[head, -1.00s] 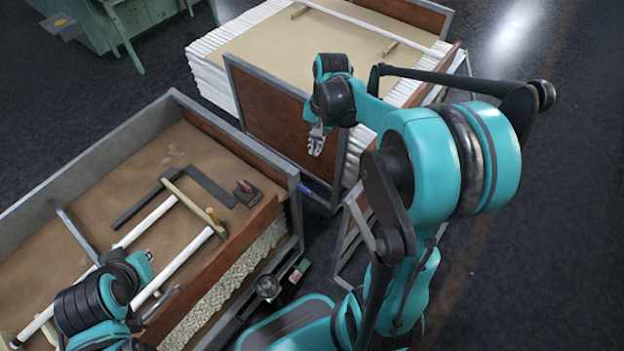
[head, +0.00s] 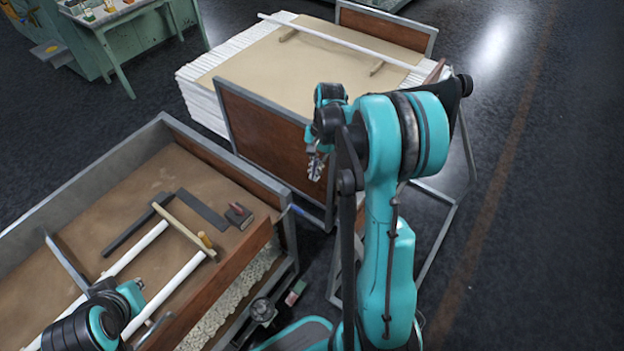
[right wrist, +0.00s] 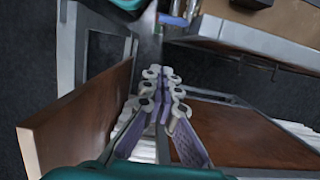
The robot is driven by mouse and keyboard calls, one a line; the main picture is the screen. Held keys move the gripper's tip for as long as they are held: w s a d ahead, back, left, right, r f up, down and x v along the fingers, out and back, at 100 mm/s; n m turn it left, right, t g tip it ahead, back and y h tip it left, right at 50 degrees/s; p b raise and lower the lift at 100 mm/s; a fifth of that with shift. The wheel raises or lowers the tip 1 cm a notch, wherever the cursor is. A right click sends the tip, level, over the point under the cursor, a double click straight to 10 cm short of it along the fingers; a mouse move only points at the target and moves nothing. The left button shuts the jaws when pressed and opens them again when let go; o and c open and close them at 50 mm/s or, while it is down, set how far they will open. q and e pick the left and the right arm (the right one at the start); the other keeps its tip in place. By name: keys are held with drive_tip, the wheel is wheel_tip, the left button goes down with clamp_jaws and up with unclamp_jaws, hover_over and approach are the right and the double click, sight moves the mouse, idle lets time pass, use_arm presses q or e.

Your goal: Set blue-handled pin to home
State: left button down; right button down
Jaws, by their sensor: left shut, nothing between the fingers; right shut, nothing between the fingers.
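A small blue piece (head: 299,210), probably the blue handle of the pin, shows at the near right corner of the left crate (head: 225,157). Its shaft is not visible. My right gripper (head: 314,168) is shut and empty, pointing down in front of the brown panel of the stack cart, above and right of the blue piece and apart from it. In the right wrist view its fingers (right wrist: 163,85) are together with nothing between them. Bluish cylinders (right wrist: 173,8) show at that view's top edge. My left gripper (head: 136,287) is low at the left over the crate, its fingertips hardly visible.
White tubes (head: 165,295), a wooden bar (head: 184,222) and a dark block (head: 239,215) lie in the crate. The floor at right is clear.

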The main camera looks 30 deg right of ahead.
drive_tip(key=s+a+f+b, duration=0.2)
drive_tip(key=a+f+b, duration=0.2)
drive_tip(key=f, duration=0.4)
drive_tip(key=shift+a+f, duration=0.2)
drive_tip(key=shift+a, duration=0.4)
drive_tip(key=shift+s, duration=0.1)
drive_tip(key=a, duration=0.1)
drive_tip(key=s+a, duration=0.1)
drive_tip(key=a, duration=0.1)
drive_tip(key=s+a, duration=0.1)
drive_tip(key=shift+a, duration=0.35)
